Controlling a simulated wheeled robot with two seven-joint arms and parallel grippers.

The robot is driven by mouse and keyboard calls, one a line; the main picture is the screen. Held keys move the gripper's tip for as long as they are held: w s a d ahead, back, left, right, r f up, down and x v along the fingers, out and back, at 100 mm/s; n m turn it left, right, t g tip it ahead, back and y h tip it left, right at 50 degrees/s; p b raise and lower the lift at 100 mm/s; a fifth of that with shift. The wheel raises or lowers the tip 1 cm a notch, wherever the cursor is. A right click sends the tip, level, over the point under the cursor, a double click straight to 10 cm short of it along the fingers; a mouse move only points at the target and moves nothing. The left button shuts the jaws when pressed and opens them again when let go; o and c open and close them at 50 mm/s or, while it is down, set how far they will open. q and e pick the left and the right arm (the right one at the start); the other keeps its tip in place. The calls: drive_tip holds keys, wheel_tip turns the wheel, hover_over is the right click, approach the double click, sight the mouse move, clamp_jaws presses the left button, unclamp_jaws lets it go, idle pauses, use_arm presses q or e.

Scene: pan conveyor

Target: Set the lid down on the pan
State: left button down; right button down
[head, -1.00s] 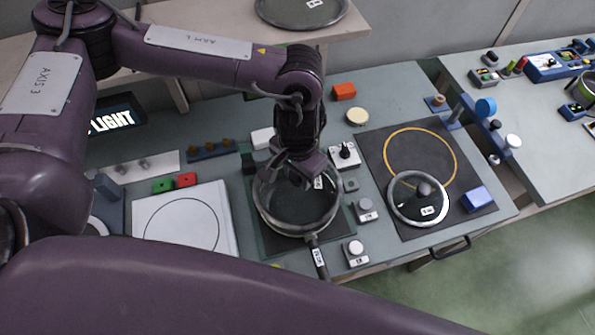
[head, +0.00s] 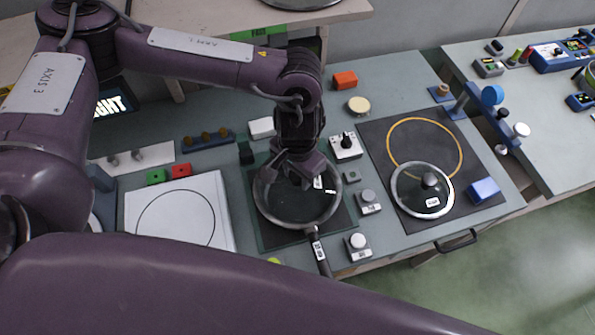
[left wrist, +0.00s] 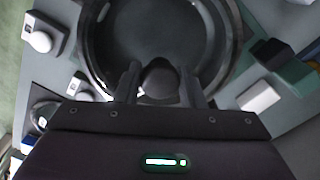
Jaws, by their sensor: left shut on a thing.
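My left gripper (head: 300,172) is over the pan near the middle of the table. In the left wrist view its two fingers (left wrist: 160,90) stand on either side of a dark round knob (left wrist: 160,76) and are shut on it. The knob belongs to a clear glass lid with a small white label (head: 318,183). The dark pan (head: 285,216) is below the lid, its handle (head: 319,254) pointing to the front. The lid's rim and the pan's rim nearly coincide; I cannot tell whether they touch. My right gripper is not in view.
A second glass lid (head: 408,203) lies on the black mat (head: 389,143) to the right, beside a blue block (head: 484,190). Small button boxes (head: 358,245) stand close to the pan's right. A white board (head: 210,232) with a circle lies to its left.

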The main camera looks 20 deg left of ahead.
use_arm(q)
drive_tip(key=shift+p, duration=0.35)
drive_tip(key=shift+f+p, duration=0.3)
drive_tip(key=shift+f, duration=0.1)
idle(1.7)
drive_tip(key=shift+f+p, duration=0.1)
drive_tip(key=shift+p, duration=0.2)
idle(0.3)
idle(0.4)
drive_tip(key=c, duration=0.9)
unclamp_jaws()
drive_tip(key=shift+o, duration=0.2)
